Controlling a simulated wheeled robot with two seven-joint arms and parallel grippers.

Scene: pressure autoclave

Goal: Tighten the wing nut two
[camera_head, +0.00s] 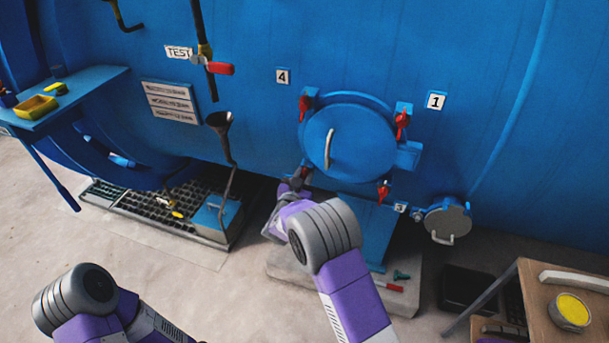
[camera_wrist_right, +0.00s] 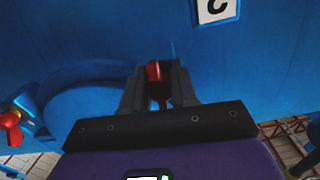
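The round blue hatch (camera_head: 350,140) is closed on the big blue vessel, with red wing nuts around its rim. The wing nut at its lower left is mostly hidden by my right gripper (camera_head: 298,184) in the head view. In the right wrist view this red wing nut (camera_wrist_right: 154,73) sits between the two fingers of my right gripper (camera_wrist_right: 159,88), which appear closed onto its sides. A partly cut-off label (camera_wrist_right: 215,8) shows above it. Other wing nuts show at upper left (camera_head: 304,106), upper right (camera_head: 402,121) and lower right (camera_head: 383,192). My left gripper is out of view.
A small round cover (camera_head: 447,220) stands right of the hatch. A red-handled valve (camera_head: 219,69) and funnel pipe (camera_head: 220,123) are to the left. Small tools (camera_head: 400,275) lie on the plinth below. A wooden cart (camera_head: 545,290) stands at lower right.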

